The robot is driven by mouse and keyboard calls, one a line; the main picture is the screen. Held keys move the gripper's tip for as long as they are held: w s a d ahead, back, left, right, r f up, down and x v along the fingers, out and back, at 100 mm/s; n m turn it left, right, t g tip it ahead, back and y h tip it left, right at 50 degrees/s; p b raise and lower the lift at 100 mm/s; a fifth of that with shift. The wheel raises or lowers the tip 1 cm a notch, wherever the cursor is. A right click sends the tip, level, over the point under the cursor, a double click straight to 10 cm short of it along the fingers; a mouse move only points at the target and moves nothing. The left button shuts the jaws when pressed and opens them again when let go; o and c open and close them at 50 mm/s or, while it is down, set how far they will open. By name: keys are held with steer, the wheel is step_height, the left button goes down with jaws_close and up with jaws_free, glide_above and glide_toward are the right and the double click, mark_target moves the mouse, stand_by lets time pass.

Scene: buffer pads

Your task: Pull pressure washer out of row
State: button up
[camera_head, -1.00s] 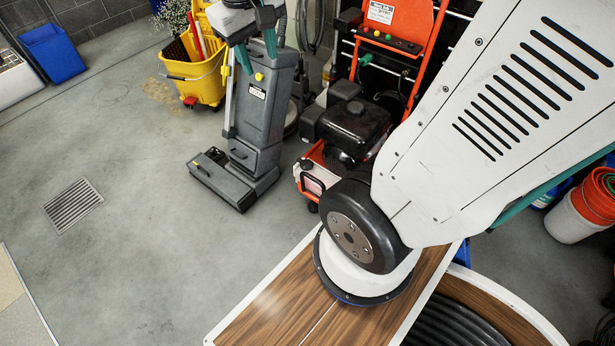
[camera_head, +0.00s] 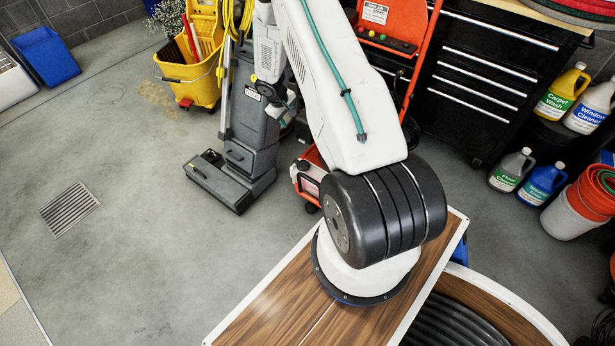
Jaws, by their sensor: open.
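The pressure washer (camera_head: 310,180) has an orange frame, an orange upright panel with a white label and coloured knobs, and a small front wheel. It stands between the grey floor scrubber and the black tool chest. My white arm hides most of its middle, including the engine. My gripper (camera_head: 284,97) is small in view, low in front of the scrubber's grey body and left of the pressure washer. It is open, partly covered by my own arm link. Whether it touches anything I cannot tell.
The grey floor scrubber (camera_head: 250,135) stands close on the left, then a yellow mop bucket (camera_head: 190,80). The black tool chest (camera_head: 470,85) and several cleaner bottles stand on the right. Open concrete floor with a drain grate (camera_head: 68,208) lies at front left.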

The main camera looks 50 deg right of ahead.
steer(key=s+d+f, duration=0.1)
steer(key=s+f, duration=0.2)
steer(key=f, duration=1)
steer(key=y, duration=0.2)
glide_toward(308, 177)
steer(key=f, duration=0.2)
steer(key=shift+n, duration=0.4)
steer(key=f, duration=0.3)
steer(key=d+f, duration=0.1)
steer(key=f, duration=0.2)
steer(key=shift+w+d+f, duration=0.1)
steer(key=shift+d+f, duration=0.05)
steer(key=shift+f, duration=0.15)
jaws_close()
